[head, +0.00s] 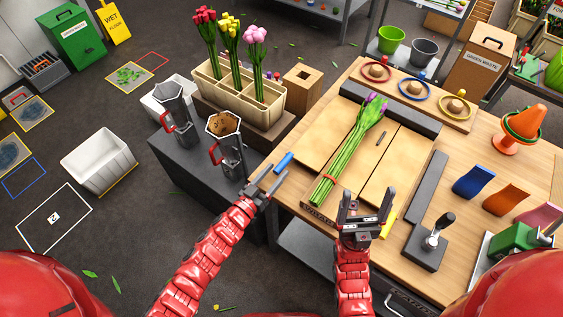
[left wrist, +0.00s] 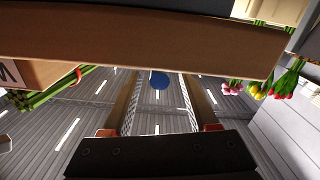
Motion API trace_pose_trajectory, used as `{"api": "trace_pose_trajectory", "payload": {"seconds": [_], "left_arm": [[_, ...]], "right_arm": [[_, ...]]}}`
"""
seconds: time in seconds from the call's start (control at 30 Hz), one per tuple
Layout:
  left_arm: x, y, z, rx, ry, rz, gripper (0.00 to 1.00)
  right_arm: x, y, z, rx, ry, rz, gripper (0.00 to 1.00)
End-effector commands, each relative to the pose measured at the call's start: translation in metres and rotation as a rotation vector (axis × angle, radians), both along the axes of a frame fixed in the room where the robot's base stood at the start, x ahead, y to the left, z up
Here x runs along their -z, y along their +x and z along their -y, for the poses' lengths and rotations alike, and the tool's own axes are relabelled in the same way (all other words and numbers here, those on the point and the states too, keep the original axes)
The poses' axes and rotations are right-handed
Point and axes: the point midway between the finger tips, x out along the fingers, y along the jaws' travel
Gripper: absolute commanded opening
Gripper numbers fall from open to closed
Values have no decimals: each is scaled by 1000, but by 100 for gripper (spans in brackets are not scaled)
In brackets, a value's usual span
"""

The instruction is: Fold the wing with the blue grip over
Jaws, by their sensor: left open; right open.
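The blue grip (head: 283,161) sticks out at the left edge of a tan wing (head: 312,128), which lies flat on the bench. A tulip bunch (head: 345,150) with purple heads and an orange band lies across the tan boards. My left gripper (head: 270,180) is open and empty just below the blue grip, apart from it as far as I can tell. In the left wrist view, the blue grip (left wrist: 159,81) shows end-on between the open fingers, below the wing's tan edge (left wrist: 140,45). My right gripper (head: 366,203) is open and empty near the bunch's stem end and a yellow grip (head: 388,225).
A planter (head: 240,95) of tulips is behind. A dark bar (head: 425,195) and a stamp-like tool (head: 433,240) lie right of the boards.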

Motion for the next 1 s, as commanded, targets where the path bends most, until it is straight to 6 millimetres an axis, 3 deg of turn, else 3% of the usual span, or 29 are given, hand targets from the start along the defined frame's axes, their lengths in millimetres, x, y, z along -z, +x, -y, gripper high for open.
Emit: {"api": "trace_pose_trajectory", "payload": {"seconds": [0.27,0.67,1.0], "left_arm": [[-2,27,20,1,-1,2,60],[-1,31,23,2,-1,2,58],[0,30,23,2,-2,1,0]], "right_arm": [[-9,0,0,0,0,0,84],[-9,0,0,0,0,0,84],[-9,0,0,0,0,0,84]]}}
